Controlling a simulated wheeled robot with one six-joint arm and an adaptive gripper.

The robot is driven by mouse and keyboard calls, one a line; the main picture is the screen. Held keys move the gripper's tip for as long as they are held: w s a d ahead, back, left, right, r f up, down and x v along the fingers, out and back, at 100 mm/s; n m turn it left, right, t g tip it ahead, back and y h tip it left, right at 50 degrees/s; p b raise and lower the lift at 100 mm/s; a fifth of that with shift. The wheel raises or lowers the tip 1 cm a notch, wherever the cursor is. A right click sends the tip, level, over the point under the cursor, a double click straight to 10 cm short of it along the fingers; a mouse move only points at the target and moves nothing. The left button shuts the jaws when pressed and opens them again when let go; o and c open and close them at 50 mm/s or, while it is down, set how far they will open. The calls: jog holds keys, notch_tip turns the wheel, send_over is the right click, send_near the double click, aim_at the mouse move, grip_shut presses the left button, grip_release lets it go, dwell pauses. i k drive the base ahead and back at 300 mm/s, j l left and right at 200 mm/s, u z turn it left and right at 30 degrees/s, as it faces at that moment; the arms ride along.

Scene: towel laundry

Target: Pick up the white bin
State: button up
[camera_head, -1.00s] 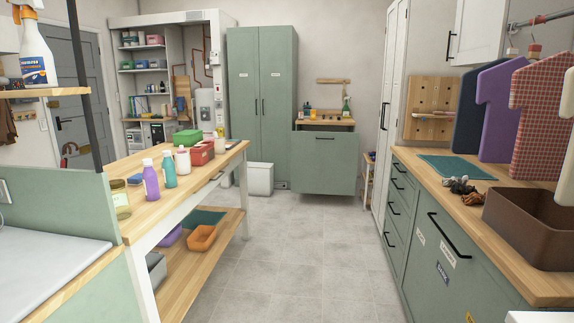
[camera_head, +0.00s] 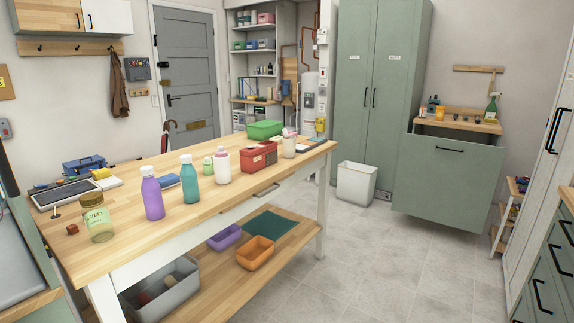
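A white bin (camera_head: 356,184) stands upright on the grey tiled floor, right of the far end of the wooden work table. It is in front of the tall green cabinet, and its top looks open. I cannot see whether anything is inside it. My gripper is not in view.
The long wooden table (camera_head: 118,258) fills the left, with bottles and boxes on top and bins on its lower shelf. The tall green cabinet (camera_head: 376,100) stands behind the bin. A tilted-out green front (camera_head: 448,186) is to the right. The tiled floor (camera_head: 390,260) between is clear.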

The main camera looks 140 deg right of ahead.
aim_at(356, 181)
jog(key=k, duration=0.85)
jog(key=k+l+z, duration=0.1)
jog(key=k, duration=0.8)
jog(key=k+l+z, duration=0.1)
jog(key=k+z, duration=0.15)
jog(key=k, duration=0.15)
jog(key=k+l+z, duration=0.25)
jog(key=k, duration=0.15)
jog(key=k+z, duration=0.15)
jog(key=z, duration=0.35)
jog(key=k+z, duration=0.15)
jog(key=z, duration=0.85)
jog(key=k+z, duration=0.1)
jog(key=z, duration=0.45)
jog(key=l+z, duration=0.1)
jog(key=z, duration=1)
jog(key=l+z, duration=0.1)
jog(key=z, duration=0.45)
jog(key=l+z, duration=0.1)
jog(key=z, duration=1)
jog(key=l+z, duration=0.15)
jog(key=z, duration=0.4)
